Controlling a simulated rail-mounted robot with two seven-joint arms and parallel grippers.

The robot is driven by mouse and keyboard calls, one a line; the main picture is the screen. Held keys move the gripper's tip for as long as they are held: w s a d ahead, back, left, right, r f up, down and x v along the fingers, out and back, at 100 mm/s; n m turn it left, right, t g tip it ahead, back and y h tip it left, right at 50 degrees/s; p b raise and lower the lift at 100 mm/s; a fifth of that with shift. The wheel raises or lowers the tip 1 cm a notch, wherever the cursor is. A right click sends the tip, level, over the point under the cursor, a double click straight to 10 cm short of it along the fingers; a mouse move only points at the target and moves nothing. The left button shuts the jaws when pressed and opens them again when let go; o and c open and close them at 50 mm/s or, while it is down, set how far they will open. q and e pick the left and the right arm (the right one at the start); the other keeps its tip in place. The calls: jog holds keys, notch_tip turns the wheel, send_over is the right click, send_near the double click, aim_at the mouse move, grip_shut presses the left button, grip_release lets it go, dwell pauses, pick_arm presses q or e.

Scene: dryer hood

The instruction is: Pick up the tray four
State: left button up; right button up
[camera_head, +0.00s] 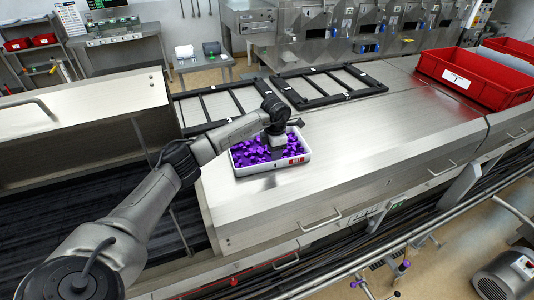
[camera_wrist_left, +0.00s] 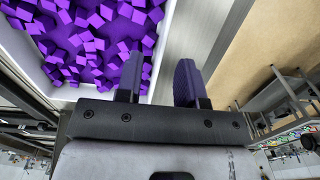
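A white tray (camera_head: 250,170) filled with purple cubes (camera_head: 246,154) sits on the steel hood top, near its left end. Its front carries a small dark mark, too small to read, and a red-and-white label. My left gripper (camera_head: 277,151) points down at the tray's far right part. In the left wrist view, my left gripper (camera_wrist_left: 160,60) has its fingers apart. One finger is over the cubes, the other outside the tray's white wall (camera_wrist_left: 163,35), which runs between them with a gap visible. Whether either finger touches the wall is unclear. My right gripper is not in view.
Two black frames (camera_head: 327,101) lie behind the tray on the hood top. A red crate (camera_head: 466,88) with a white label stands at the far right. The steel surface (camera_head: 380,150) right of the tray is clear. Handles (camera_head: 322,221) line the front edge.

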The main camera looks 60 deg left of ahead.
pick_arm(q)
jog(key=f+b, duration=0.2)
jog(key=f, duration=0.2)
jog(key=shift+d+f, duration=0.15)
jog(key=shift+d, duration=0.05)
jog(key=shift+c, duration=0.3)
jog(key=c, duration=0.3)
grip_shut()
jog(key=shift+r, duration=0.2)
dwell(0.4)
